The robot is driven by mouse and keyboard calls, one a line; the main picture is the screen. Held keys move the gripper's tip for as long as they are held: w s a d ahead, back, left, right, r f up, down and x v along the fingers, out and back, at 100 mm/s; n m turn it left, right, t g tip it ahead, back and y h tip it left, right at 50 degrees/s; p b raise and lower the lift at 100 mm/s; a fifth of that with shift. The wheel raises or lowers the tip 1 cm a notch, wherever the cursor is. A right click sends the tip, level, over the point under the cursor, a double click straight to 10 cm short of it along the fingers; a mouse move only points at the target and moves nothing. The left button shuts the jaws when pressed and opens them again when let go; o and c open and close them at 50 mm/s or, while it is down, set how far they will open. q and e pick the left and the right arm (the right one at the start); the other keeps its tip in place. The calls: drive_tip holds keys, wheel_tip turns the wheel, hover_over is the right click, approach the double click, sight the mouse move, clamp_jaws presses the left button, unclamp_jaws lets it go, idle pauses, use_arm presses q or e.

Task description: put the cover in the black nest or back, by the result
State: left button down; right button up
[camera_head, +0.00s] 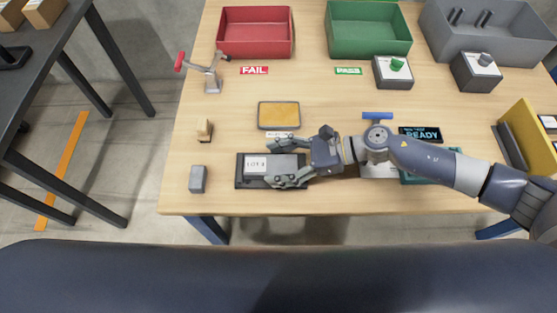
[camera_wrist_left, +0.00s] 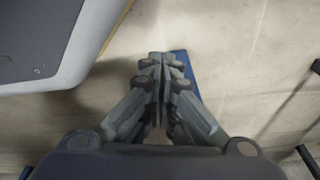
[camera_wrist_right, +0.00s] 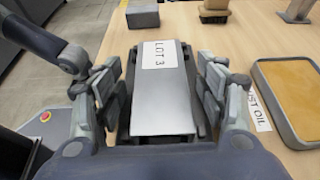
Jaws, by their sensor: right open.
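The cover (camera_wrist_right: 163,100) is a silver-grey block with a white "LOT 3" label. It also shows in the head view (camera_head: 284,163). It sits on a black holder (camera_head: 245,184) at the front left of the table; how fully it is seated I cannot tell. My right gripper (camera_wrist_right: 160,88) is open, with one finger on each side of the cover and small gaps beside it; in the head view it (camera_head: 290,163) reaches in from the right. My left gripper (camera_wrist_left: 163,62) is shut and empty, above the floor beside a blue table leg.
A red bin (camera_head: 255,55) by "FAIL" and a green bin (camera_head: 368,50) by "PASS" stand at the back. An orange-topped tray (camera_head: 279,115) lies behind the holder. A grey block (camera_head: 197,180) is to its left. A "READY" display (camera_head: 420,134) stands right, behind my arm.

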sight(272, 164)
drive_tip(key=v, duration=0.3)
drive_tip(key=shift+d, duration=0.3)
drive_tip(key=b+v, duration=0.1)
drive_tip(key=v, duration=0.7)
drive_tip(key=shift+r, duration=0.15)
drive_tip(key=shift+d+r, duration=0.1)
drive_tip(key=shift+d, duration=0.05)
use_arm(q)
drive_tip(key=shift+w+r, duration=0.35)
drive_tip(key=shift+r, duration=0.3)
